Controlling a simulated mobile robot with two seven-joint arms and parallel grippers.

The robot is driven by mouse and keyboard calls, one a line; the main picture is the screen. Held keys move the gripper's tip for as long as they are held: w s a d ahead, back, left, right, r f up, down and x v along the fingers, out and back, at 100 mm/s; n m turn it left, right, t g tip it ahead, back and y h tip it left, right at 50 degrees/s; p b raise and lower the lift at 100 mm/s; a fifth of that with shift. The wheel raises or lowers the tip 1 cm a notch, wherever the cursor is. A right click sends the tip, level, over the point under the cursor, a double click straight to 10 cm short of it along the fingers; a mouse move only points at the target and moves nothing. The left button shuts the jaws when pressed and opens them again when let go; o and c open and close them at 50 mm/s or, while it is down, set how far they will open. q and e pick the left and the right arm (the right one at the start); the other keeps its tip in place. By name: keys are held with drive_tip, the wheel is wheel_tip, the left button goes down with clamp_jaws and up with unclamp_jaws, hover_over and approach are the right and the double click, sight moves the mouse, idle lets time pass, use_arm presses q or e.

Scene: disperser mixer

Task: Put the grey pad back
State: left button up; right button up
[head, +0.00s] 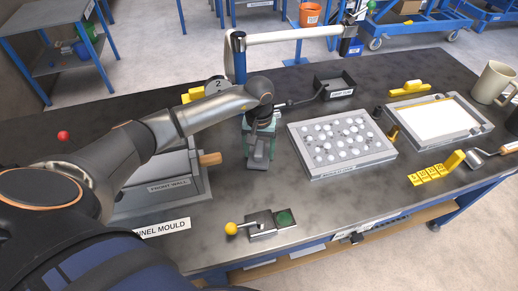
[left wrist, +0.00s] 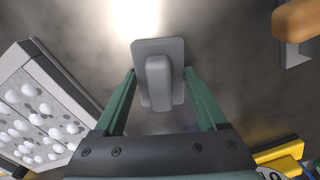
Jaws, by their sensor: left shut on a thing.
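The grey pad (left wrist: 158,85) is a flat plate with a raised, rounded grip. My right gripper is not in view.
A tray of white balls (head: 342,167) stands just right of the left gripper. The box labelled front wall (head: 172,200) with a wooden handle (head: 210,159) is to the left. A yellow-knobbed lever and green button (head: 284,217) are in front. A white-surfaced tray (head: 432,118) is farther right.

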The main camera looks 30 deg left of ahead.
sight(259, 148)
use_arm(q)
drive_tip(key=shift+f, duration=0.15)
drive_tip(key=o, duration=1.2)
drive_tip(key=shift+o, duration=0.2)
wheel_tip(259, 148, up, 11)
drive_tip(key=shift+r+b, duration=0.2)
drive_tip(key=shift+b, duration=0.35)
drive_tip(key=shift+r, duration=0.5)
